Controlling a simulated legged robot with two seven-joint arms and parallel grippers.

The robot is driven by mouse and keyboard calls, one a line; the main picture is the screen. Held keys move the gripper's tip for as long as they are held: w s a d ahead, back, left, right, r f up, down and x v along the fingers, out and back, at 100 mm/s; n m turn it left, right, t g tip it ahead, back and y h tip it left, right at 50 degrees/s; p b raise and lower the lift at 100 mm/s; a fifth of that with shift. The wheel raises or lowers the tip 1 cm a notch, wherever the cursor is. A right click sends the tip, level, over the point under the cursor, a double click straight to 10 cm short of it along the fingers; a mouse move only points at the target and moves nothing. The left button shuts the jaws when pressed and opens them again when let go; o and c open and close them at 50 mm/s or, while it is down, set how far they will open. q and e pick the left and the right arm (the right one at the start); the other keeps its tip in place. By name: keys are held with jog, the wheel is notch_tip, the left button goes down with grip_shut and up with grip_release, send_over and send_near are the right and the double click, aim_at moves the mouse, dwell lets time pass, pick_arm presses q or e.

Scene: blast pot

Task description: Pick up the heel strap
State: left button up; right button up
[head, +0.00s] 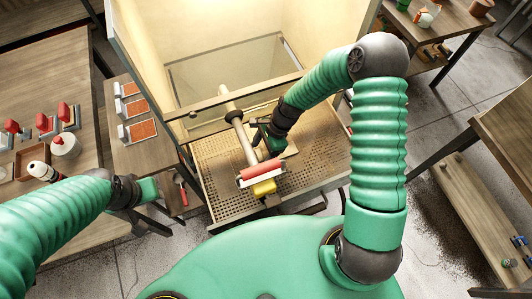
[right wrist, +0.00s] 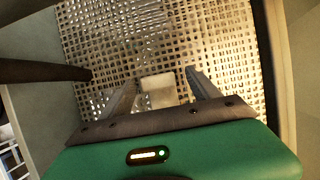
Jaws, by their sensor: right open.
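A small pale block-like piece (right wrist: 158,86) lies on the perforated metal grate between my right fingers in the right wrist view. It may be the heel strap, but I cannot tell for sure. My right gripper (right wrist: 162,92) is open and points down at the grate, with the pale piece between or just beyond its fingertips. In the head view my right gripper (head: 265,138) is inside the booth, beside a long pale tube, and its fingers are partly hidden. My left gripper (head: 148,190) hangs at the left, by the side table; its jaws are not clear.
The grate (head: 225,178) forms the floor of a pale-walled booth (head: 220,40). A red cylinder (head: 262,169) and a yellow block (head: 264,188) sit at its front. A side table (head: 150,155) holds trays.

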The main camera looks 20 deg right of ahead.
jog(key=shift+s+a+f, duration=0.15)
jog(key=shift+a+f, duration=0.2)
jog(key=shift+f, duration=0.45)
jog(key=shift+d+f, duration=0.15)
jog(key=shift+d, duration=0.55)
jog(key=c, duration=0.5)
jog(key=shift+a, duration=0.45)
jog(key=c, duration=0.9)
grip_shut()
